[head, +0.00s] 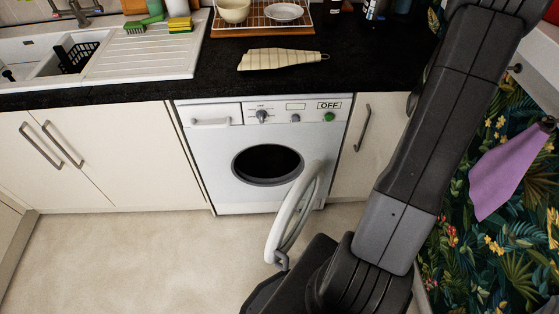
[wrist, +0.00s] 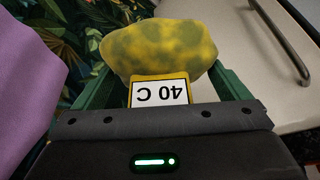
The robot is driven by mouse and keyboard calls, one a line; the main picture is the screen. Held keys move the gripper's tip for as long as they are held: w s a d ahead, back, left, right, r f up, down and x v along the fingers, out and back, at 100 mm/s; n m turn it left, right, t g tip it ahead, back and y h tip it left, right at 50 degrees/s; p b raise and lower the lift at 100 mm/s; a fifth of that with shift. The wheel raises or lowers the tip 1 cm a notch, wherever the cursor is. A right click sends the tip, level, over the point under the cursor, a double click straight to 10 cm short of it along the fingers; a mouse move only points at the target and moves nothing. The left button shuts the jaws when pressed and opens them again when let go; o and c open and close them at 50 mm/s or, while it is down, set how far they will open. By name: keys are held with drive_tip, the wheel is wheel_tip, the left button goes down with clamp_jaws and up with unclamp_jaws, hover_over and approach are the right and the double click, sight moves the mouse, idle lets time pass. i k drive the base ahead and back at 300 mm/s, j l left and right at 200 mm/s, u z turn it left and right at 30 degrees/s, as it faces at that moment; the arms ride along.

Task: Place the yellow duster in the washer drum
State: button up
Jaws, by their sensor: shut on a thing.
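My gripper (wrist: 163,88) is shut on the yellow duster (wrist: 160,46), a bunched yellow cloth with dark greenish blotches and a white "40 C" label, in the wrist view. The duster sits between the green fingers. In the head view my arm hides the gripper and duster. The white washer (head: 222,149) stands under the counter, its panel reading "OFF". Its round door (head: 293,214) hangs open, swung outward to the right. The dark drum opening (head: 268,163) faces out, and no cloth shows in it.
A purple cloth (head: 510,168) hangs on the leafy wall at right; it also shows in the wrist view (wrist: 27,75). A cupboard handle (head: 363,130) is right of the washer. A checked cloth (head: 282,60) lies on the black counter. The floor (head: 130,260) at left is clear.

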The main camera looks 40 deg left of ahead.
sight(268, 172)
drive_tip(key=u, duration=1.6)
drive_tip(key=j+u, duration=0.25)
drive_tip(key=j, duration=0.2)
drive_tip(key=i+j+u, duration=0.2)
drive_tip(key=j, duration=0.2)
drive_tip(key=i+j+u, duration=0.1)
drive_tip(key=j+u, duration=0.15)
drive_tip(key=j, duration=0.15)
drive_tip(key=i+j, duration=0.1)
drive_tip(key=j, duration=0.15)
drive_tip(key=i+j, duration=0.1)
drive_tip(key=j, duration=0.1)
